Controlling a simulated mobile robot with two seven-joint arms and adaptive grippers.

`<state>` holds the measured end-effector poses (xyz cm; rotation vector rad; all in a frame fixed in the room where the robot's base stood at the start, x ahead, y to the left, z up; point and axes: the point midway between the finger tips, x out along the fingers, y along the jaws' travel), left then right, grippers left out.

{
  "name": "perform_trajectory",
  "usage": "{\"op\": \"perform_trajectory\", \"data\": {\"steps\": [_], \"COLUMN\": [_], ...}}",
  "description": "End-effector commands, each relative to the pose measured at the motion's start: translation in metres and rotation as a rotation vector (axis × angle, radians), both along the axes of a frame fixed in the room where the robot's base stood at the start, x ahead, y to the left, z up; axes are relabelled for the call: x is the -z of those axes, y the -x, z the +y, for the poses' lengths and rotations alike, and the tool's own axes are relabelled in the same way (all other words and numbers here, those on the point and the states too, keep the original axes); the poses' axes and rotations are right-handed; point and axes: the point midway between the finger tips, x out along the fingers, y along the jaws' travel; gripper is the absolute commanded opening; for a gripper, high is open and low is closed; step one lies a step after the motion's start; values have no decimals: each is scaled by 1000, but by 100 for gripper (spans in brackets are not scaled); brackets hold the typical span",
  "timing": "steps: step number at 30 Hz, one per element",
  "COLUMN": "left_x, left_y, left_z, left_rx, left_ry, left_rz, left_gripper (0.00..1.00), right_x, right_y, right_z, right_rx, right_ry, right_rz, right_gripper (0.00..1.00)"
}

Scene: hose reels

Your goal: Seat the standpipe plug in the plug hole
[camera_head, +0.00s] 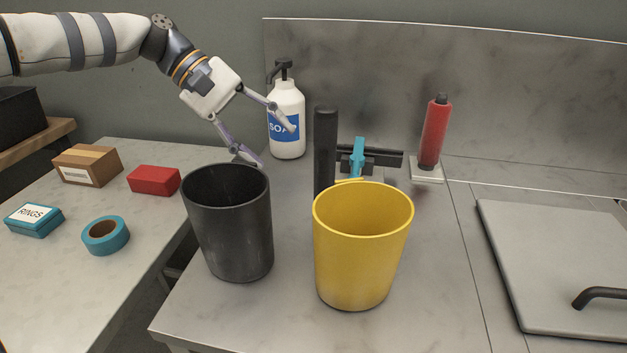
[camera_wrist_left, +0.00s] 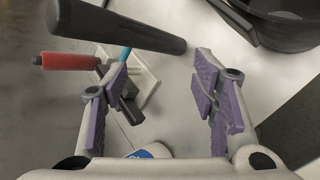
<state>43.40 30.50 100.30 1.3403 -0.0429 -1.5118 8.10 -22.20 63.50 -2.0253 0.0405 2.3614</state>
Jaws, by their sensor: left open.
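A tall black upright tube (camera_head: 325,148) stands behind the yellow bucket, its foot hidden; I cannot tell for certain that it is the standpipe plug. It crosses the top left of the left wrist view (camera_wrist_left: 120,28). A red cylinder (camera_head: 436,130) with dark ends stands on a pale square plate (camera_head: 427,178) farther right. I see no plug hole that I can make out. My left gripper (camera_head: 276,146) is open and empty, left of the black tube and in front of the soap bottle. In the left wrist view its fingers (camera_wrist_left: 160,88) are spread with nothing between them.
A dark bucket (camera_head: 228,225) and a yellow bucket (camera_head: 362,250) stand in front. A soap bottle (camera_head: 287,125) and a teal piece (camera_head: 358,157) on a dark bracket (camera_head: 385,159) are behind. A handled grey panel (camera_head: 560,260) lies right. The left table holds boxes and tape.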

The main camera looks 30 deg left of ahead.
Motion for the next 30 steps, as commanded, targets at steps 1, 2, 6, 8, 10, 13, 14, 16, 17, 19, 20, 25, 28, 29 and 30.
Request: {"op": "perform_trajectory", "data": {"steps": [1,2,6,8,10,13,14,16,17,19,20,25,28,29,30], "left_x": [-10,-18,-51,-64,-80,-100,-106,-116,-120,-123,-122,-89,-69,-66,-61], "left_y": [-9,-12,-20,-23,-24,-24,-23,-21,-21,-19,-18,-17,-17,-18,-18], "left_z": [-7,-11,-29,-39,-52,-73,-79,-92,-95,-101,-102,-101,-101,-101,-101], "left_rx": [200,334,865,1077,1326,1679,1777,1969,2030,2119,2139,2152,2150,2149,2150], "left_ry": [-134,-207,-441,-511,-578,-636,-646,-652,-651,-647,-644,-641,-642,-642,-643], "left_rz": [-119,-197,-449,-528,-605,-689,-709,-739,-748,-759,-761,-768,-769,-769,-769], "left_gripper": [53,53,53,53,53,53,53,53,53,53,53,53,53,53,53], "right_x": [4,5,8,9,11,13,13,14,15,15,14,10,8,8,8], "right_y": [4,5,9,10,12,14,14,15,16,16,15,11,9,9,8], "right_z": [0,0,0,0,0,0,0,0,0,0,0,0,0,0,0], "right_rx": [0,0,0,0,0,0,0,0,0,0,0,0,0,0,0], "right_ry": [0,0,0,0,0,0,0,0,0,0,0,-1,0,0,0], "right_rz": [16,20,32,37,43,51,53,56,57,57,56,39,33,32,31], "right_gripper": [96,96,96,96,96,96,96,96,96,96,96,96,96,96,96]}}
